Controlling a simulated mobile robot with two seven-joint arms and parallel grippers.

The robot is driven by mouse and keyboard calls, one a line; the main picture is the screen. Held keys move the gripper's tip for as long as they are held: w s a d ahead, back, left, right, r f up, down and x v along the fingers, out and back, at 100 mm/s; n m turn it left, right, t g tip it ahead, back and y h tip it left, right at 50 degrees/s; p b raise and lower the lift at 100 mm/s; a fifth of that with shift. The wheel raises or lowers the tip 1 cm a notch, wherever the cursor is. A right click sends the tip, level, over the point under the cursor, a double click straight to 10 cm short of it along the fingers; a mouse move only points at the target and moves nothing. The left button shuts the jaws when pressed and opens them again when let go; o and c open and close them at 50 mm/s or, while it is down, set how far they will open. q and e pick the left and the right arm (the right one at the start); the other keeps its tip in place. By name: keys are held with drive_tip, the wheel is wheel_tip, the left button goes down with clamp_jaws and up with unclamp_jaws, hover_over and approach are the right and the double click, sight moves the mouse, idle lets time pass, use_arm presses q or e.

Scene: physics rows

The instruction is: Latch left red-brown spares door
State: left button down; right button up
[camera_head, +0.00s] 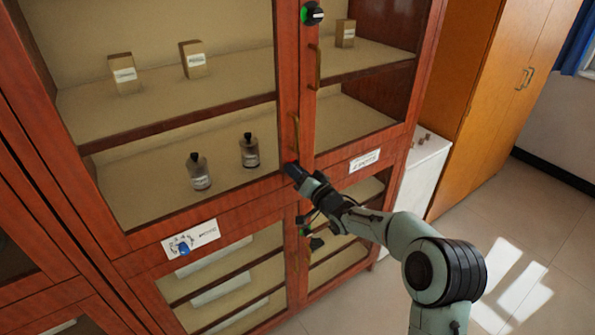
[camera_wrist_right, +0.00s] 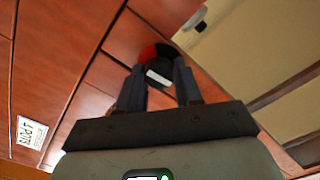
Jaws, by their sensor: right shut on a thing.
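The red-brown cabinet has a left glass door (camera_head: 187,95) with an upright brass handle (camera_head: 296,135); it looks closed or nearly so. A round latch knob (camera_wrist_right: 158,55), red and black with a white bar, sits low on the frame by the door's edge. In the head view only a bit of its red shows at my fingertips. My right gripper (camera_wrist_right: 160,74) is shut on the knob, a finger on each side; in the head view the gripper (camera_head: 291,169) hides most of it. My left gripper is not in view.
A blue dial (camera_head: 183,249) is on the lower frame. Bottles (camera_head: 199,172) and small boxes (camera_head: 193,60) stand on shelves. Open floor (camera_head: 525,200) lies right.

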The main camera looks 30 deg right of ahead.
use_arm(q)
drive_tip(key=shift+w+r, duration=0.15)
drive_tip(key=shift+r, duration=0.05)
use_arm(e)
drive_tip(key=shift+m, duration=0.6)
drive_tip(key=o, duration=1)
drive_tip(key=shift+o, duration=0.2)
use_arm(q)
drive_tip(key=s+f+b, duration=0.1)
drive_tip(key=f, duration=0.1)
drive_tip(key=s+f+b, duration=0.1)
drive_tip(key=b, duration=0.1)
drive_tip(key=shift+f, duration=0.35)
use_arm(e)
drive_tip(key=s+d, duration=0.1)
drive_tip(key=s, duration=1.2)
drive_tip(key=shift+s, duration=0.2)
